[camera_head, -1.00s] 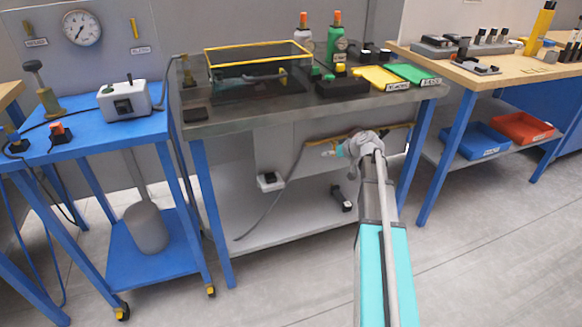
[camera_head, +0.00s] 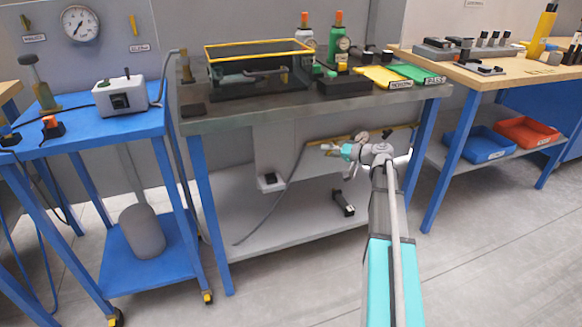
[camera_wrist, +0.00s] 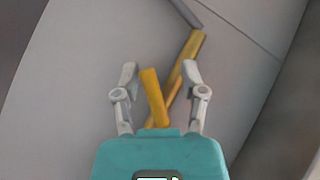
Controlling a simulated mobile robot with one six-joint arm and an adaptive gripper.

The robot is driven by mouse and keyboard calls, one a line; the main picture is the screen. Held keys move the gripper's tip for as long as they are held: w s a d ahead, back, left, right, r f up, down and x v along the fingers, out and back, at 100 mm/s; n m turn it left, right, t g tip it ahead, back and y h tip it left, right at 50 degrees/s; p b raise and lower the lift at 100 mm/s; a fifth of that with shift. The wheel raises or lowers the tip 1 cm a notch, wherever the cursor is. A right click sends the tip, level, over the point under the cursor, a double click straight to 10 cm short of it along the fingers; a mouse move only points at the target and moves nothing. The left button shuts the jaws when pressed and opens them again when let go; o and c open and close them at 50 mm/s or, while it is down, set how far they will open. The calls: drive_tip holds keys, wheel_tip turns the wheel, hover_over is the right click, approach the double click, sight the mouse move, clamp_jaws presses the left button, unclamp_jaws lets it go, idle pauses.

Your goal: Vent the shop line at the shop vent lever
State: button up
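A yellow lever (camera_wrist: 153,97) stands between the fingers of my gripper (camera_wrist: 159,75) in the wrist view. The fingers are apart and open on either side of it, and no grip on it shows. A yellow pipe (camera_wrist: 190,52) runs behind it along a grey surface. In the head view my gripper (camera_head: 329,148) is under the middle bench, close to the yellow pipe (camera_head: 400,128). The lever there cannot be made out clearly.
The middle bench (camera_head: 230,122) carries a yellow-rimmed glass box (camera_head: 262,72) and bottles. Its lower shelf (camera_head: 270,235) lies under my arm. A blue cart (camera_head: 90,133) stands left, and a wooden-topped bench (camera_head: 470,80) right. Floor in front is clear.

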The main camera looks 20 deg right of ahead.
drive_tip(key=p+v, duration=0.3)
drive_tip(key=v, duration=1)
drive_tip(key=s+a+r+g+h+p, duration=0.1)
drive_tip(key=s+a+r+g+p, duration=0.1)
drive_tip(key=a+p, duration=0.4)
drive_tip(key=s+a+r+g+h+p, duration=0.1)
drive_tip(key=s+a+r+g+p, duration=0.1)
drive_tip(key=a, duration=1)
drive_tip(key=s+a+r+g+h+p, duration=0.1)
drive_tip(key=s+a+r+g+p, duration=0.2)
drive_tip(key=a+p, duration=0.6)
drive_tip(key=shift+a+r+n+g+h+p, duration=0.15)
drive_tip(key=shift+r+n+g+h+p, duration=0.2)
drive_tip(key=shift+g, duration=0.85)
drive_tip(key=shift+c, duration=1.4)
drive_tip(key=s+a+f+n+g+h, duration=0.2)
drive_tip(key=s+a+f+h, duration=0.2)
drive_tip(key=s+h, duration=0.3)
drive_tip(key=shift+s+a+n, duration=0.35)
drive_tip(key=shift+s+a, duration=0.1)
drive_tip(key=shift+s, duration=0.75)
